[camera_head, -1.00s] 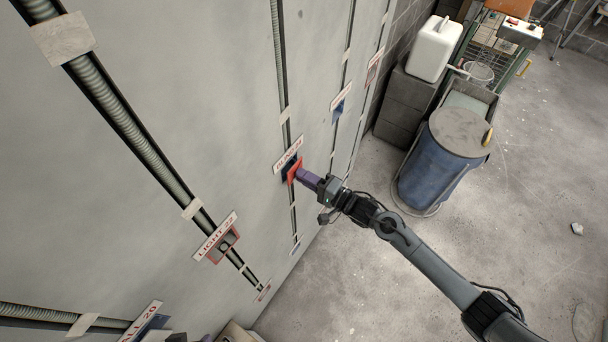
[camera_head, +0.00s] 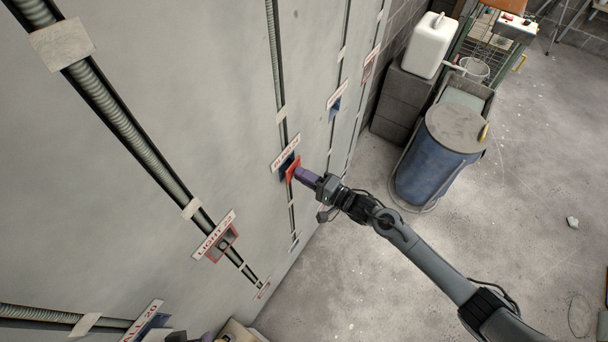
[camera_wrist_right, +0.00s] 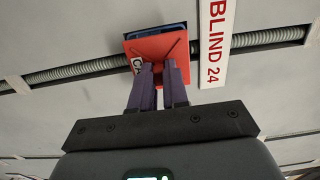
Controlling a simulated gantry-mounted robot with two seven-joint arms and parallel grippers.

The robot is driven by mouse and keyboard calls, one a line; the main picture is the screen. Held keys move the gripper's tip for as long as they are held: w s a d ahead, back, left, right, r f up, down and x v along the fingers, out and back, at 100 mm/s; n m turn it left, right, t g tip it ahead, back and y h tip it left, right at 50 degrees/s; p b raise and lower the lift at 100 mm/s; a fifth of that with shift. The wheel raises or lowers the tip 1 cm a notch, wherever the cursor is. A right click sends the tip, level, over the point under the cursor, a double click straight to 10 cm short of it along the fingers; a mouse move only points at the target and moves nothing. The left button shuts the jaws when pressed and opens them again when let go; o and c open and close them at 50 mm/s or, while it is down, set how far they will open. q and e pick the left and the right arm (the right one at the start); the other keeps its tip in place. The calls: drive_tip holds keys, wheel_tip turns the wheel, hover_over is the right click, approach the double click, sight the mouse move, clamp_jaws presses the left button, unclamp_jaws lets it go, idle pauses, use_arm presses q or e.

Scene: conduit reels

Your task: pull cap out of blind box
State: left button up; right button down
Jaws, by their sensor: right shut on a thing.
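The blind box (camera_head: 286,161) is a blue box set in the grey wall on a conduit run, below a white label reading BLIND 24. The cap (camera_head: 293,170) is a red plate at the front of this box. In the right wrist view, the cap (camera_wrist_right: 158,47) is red-orange with partly hidden lettering, and the blue box edge (camera_wrist_right: 157,31) shows above it. My right gripper (camera_head: 299,173) is shut on the cap with its purple fingers (camera_wrist_right: 160,68). The fingers hide part of the cap's face. My left gripper is not clearly in view.
The LIGHT 22 box (camera_head: 224,243) and another labelled box sit lower left on the wall. A blue drum (camera_head: 432,170), a white canister (camera_head: 432,45) on grey blocks and a cart stand at the back right. The floor (camera_head: 400,290) around my right arm is mostly clear.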

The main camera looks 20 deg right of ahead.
drive_tip(key=shift+s, duration=0.15)
drive_tip(key=shift+p+v, duration=1.6)
drive_tip(key=shift+v, duration=0.85)
